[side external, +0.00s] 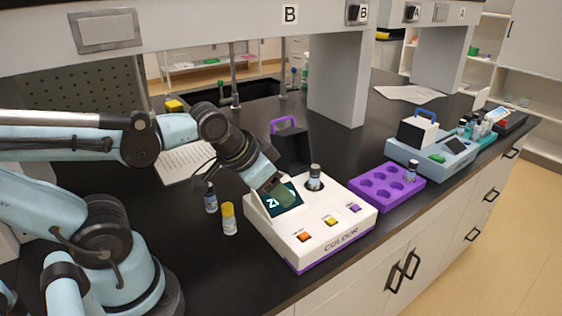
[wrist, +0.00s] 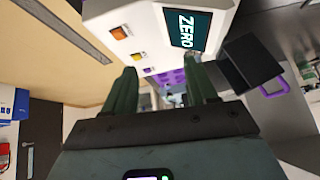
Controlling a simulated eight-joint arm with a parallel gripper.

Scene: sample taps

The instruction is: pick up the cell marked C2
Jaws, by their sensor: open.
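My gripper (side external: 284,194) is open, tilted down over the display end of the white colorimeter (side external: 315,235). A dark-capped cell (side external: 315,178) stands upright in the colorimeter's well, just right of my fingertips. Another dark-capped cell (side external: 411,172) stands in the purple rack (side external: 388,202). A dark-capped cell (side external: 210,198) and a yellow-capped one (side external: 229,219) stand on the bench left of the colorimeter. The markings are too small to read, so I cannot tell which is C2. In the wrist view, the fingers of my gripper (wrist: 162,75) are apart, with the colorimeter (wrist: 150,30) beyond them.
The colorimeter's dark lid with a purple handle (side external: 290,145) stands open behind the well. A blue-grey instrument (side external: 432,152) and several bottles (side external: 480,128) stand farther right. A paper sheet (side external: 186,162) lies behind my arm. A pillar (side external: 337,85) rises behind the rack.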

